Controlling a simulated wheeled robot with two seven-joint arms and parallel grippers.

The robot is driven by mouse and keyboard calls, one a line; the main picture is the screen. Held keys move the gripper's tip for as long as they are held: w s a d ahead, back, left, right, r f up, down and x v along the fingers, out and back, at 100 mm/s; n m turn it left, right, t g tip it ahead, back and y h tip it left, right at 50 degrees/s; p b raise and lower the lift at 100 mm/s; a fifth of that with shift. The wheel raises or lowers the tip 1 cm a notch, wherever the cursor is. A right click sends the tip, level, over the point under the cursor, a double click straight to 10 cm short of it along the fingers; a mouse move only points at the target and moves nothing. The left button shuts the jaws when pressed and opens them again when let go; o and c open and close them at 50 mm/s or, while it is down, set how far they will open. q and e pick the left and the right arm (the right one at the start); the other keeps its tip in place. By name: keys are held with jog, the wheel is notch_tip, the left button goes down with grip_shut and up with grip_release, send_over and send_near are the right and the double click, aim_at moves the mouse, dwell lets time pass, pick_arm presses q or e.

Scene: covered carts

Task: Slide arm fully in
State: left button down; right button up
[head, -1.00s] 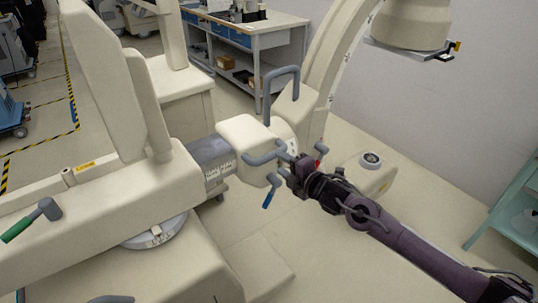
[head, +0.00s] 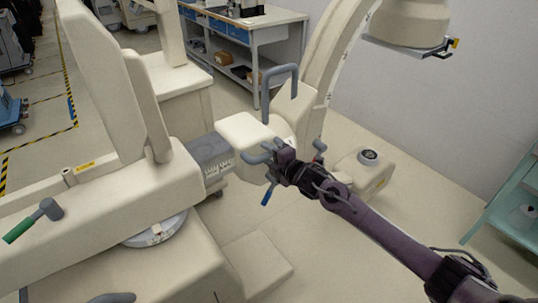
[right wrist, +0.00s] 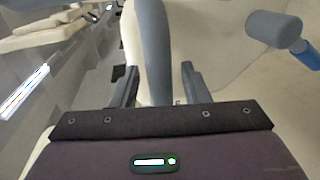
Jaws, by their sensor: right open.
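The sliding arm is a grey, scale-marked section (head: 211,158) between the cream housing at left and a cream block (head: 243,132) at right. A length of the grey section shows outside the housing. The block carries a grey handle (head: 256,158), also in the right wrist view (right wrist: 155,50). My right gripper (head: 279,158) is at this handle. In the right wrist view its fingers (right wrist: 158,84) stand open on either side of the grey bar, with gaps visible. My left gripper is out of view.
A lever with a blue tip (head: 267,194) hangs below the block. A green-tipped lever (head: 32,220) is on the housing at left. A tall grey loop handle (head: 281,78) and the curved cream C-arm (head: 330,60) stand behind. A teal cart (head: 510,205) is at right.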

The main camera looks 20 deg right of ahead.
grip_shut()
dwell(0.3)
